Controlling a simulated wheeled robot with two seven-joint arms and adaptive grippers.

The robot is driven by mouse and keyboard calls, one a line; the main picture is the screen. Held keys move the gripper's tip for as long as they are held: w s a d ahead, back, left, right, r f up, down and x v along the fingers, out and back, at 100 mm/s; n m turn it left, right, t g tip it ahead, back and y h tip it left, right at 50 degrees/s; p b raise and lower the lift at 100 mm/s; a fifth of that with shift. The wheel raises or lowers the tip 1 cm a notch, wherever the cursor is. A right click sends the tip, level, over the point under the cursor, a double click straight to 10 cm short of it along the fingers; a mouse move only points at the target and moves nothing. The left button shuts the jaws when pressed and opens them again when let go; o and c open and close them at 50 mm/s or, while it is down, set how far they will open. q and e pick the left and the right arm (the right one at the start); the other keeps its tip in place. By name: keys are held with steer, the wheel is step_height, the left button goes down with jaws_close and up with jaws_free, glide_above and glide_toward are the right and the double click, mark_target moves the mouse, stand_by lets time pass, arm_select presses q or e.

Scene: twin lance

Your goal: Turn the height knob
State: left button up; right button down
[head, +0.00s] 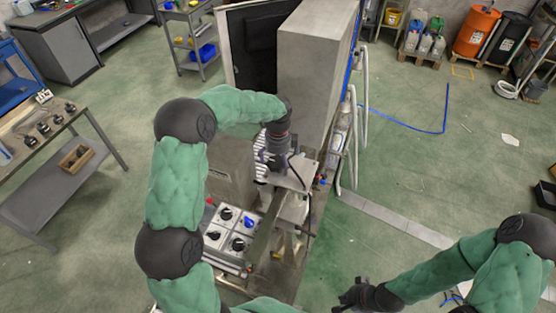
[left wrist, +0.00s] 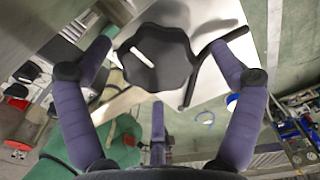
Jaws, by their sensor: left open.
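A black lobed knob (left wrist: 165,62) with a white mark shows in the left wrist view, above a pale metal plate (left wrist: 220,85). I take it to be the height knob. My left gripper (left wrist: 168,45) is open, with one finger on each side of the knob. I cannot tell whether the fingers touch it. In the head view my left gripper (head: 277,155) is over the machine's plate (head: 292,177) and hides the knob. My right gripper (head: 352,296) is low in the head view, away from the machine; its jaw opening is unclear.
A panel with black and blue knobs (head: 238,243) lies below my left gripper. A tall grey cabinet (head: 312,60) stands behind it. A bench (head: 45,130) is at the left.

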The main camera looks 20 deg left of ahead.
arm_select(q)
steer(key=c, duration=1.1)
steer(key=shift+s+d+f+n, duration=0.1)
steer(key=shift+n, duration=0.4)
